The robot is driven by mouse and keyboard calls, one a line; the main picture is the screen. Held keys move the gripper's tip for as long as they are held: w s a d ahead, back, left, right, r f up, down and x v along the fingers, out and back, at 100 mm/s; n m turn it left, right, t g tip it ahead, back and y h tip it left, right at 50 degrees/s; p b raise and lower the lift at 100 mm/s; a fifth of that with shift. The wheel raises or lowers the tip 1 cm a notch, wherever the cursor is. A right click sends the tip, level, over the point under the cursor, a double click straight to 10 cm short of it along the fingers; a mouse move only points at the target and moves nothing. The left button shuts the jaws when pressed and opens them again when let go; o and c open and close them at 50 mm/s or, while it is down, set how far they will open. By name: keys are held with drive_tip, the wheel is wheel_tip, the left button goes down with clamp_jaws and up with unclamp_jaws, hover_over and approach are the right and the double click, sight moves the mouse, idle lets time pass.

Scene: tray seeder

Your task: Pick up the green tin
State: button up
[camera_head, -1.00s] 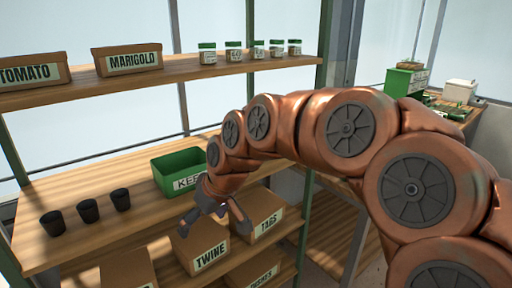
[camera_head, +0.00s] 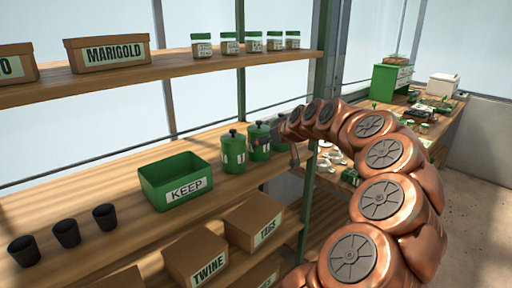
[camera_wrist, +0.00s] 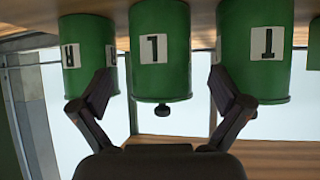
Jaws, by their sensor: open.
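Several green lidded tins stand in a row on the middle shelf. In the head view, one tin (camera_head: 233,152) is beside the KEEP box and another (camera_head: 259,141) is to its right; my arm's end partly hides the right part of the row. My gripper (camera_head: 283,148) is at that right part. The wrist view is upside down. There, a middle tin (camera_wrist: 160,60) with a white label is between the spread fingers of my open gripper (camera_wrist: 164,92), with gaps both sides. The fingers overlap the edges of a left tin (camera_wrist: 88,55) and a right tin (camera_wrist: 255,60).
A green KEEP box (camera_head: 185,188) and black pots (camera_head: 66,233) stand left on the same shelf. Small jars (camera_head: 255,43) and a MARIGOLD box (camera_head: 108,53) are on the shelf above. TWINE (camera_head: 198,258) and TAGS (camera_head: 257,227) boxes are below. A green post (camera_head: 308,200) stands right.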

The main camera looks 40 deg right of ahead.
drive_tip(key=shift+w+d+f, duration=0.15)
drive_tip(key=shift+w+f, duration=0.2)
drive_tip(key=shift+w, duration=0.2)
drive_tip(key=shift+w+d+f+p, duration=0.1)
drive_tip(key=shift+w+f+p, duration=0.05)
drive_tip(key=shift+w+p, duration=0.5)
drive_tip(key=shift+p+x, duration=0.6)
drive_tip(key=shift+x, duration=1.4)
drive_tip(key=c, duration=1.3)
